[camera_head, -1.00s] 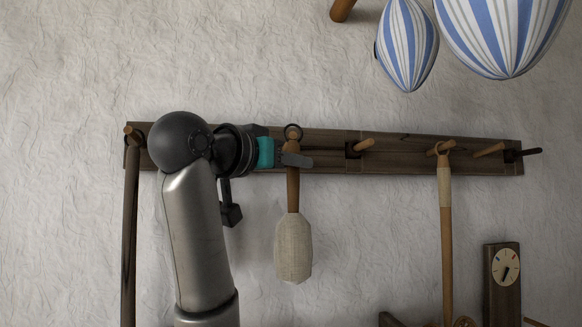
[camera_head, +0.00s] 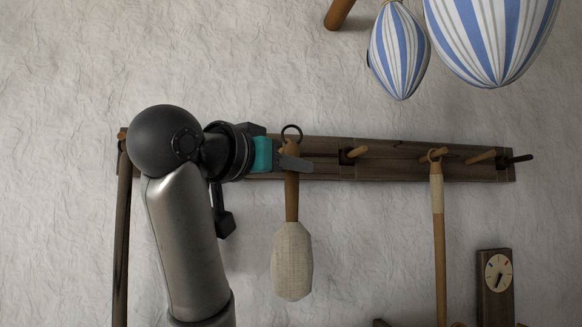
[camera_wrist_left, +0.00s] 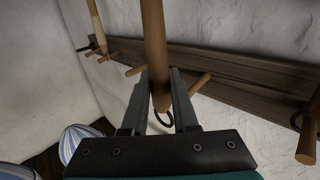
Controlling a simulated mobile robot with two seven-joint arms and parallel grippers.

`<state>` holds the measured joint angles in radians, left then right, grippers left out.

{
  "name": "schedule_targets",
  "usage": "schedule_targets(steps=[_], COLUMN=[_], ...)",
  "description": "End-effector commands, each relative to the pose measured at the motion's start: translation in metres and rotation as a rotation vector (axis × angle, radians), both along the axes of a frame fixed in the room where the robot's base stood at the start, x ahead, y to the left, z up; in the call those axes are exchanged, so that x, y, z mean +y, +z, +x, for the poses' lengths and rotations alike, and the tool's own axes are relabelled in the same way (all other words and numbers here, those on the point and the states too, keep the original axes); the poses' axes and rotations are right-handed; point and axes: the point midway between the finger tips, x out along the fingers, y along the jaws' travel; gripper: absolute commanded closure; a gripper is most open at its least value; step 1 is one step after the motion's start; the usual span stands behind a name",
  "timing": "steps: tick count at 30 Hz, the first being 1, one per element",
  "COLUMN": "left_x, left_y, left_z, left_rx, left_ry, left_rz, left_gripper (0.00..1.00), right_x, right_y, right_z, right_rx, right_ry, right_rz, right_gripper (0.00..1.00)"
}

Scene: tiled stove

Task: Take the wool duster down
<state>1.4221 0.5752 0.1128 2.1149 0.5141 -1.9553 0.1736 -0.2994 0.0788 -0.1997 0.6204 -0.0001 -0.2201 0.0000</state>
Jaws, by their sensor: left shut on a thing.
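The wool duster (camera_head: 292,262) has a cream, padded head, a wooden handle and a dark ring (camera_head: 291,133) at the top. It hangs upright, head down, in front of the dark wooden rail (camera_head: 320,171). My left gripper (camera_head: 293,162) comes from the left and is shut on the handle just below the ring. In the left wrist view the handle (camera_wrist_left: 154,45) runs between the two fingers (camera_wrist_left: 157,100), with the ring partly visible below. The ring stands at the rail's top edge. I cannot tell whether it is clear of its peg. My right gripper is not in view.
Pegs stick out along the rail, one (camera_head: 357,152) just right of the duster. A long-handled tool (camera_head: 438,240) hangs further right, and a dark pole (camera_head: 122,230) hangs at the left. Striped blue-and-white shapes (camera_head: 399,50) hang above. A dial (camera_head: 498,273) stands lower right.

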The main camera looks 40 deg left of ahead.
Motion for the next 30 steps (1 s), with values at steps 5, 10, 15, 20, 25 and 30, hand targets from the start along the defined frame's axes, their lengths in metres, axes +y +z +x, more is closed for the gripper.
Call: schedule_targets(steps=[5, 10, 15, 20, 25, 30], left_x=[-0.006, -0.017, -0.029, -0.041, -0.047, -0.047], left_y=[-0.002, -0.008, -0.013, -0.016, -0.02, -0.02], left_z=[-0.005, -0.015, -0.025, -0.034, -0.038, -0.037], left_rx=[-0.004, -0.003, -0.001, -0.004, 0.0, 0.0], left_ry=[-0.001, 0.004, 0.005, 0.003, 0.001, 0.0], left_rz=[0.002, 0.004, 0.005, 0.004, 0.0, -0.001], left_gripper=[1.0, 1.0, 1.0, 1.0, 1.0, 1.0], right_x=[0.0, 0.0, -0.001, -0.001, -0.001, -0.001], right_y=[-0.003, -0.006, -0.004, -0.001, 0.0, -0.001], right_z=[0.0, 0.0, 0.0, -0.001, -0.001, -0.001], right_rx=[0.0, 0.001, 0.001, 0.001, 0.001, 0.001], right_ry=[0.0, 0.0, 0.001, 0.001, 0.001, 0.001], right_rz=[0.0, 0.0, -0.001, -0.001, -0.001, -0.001], right_gripper=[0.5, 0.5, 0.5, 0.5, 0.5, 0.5])
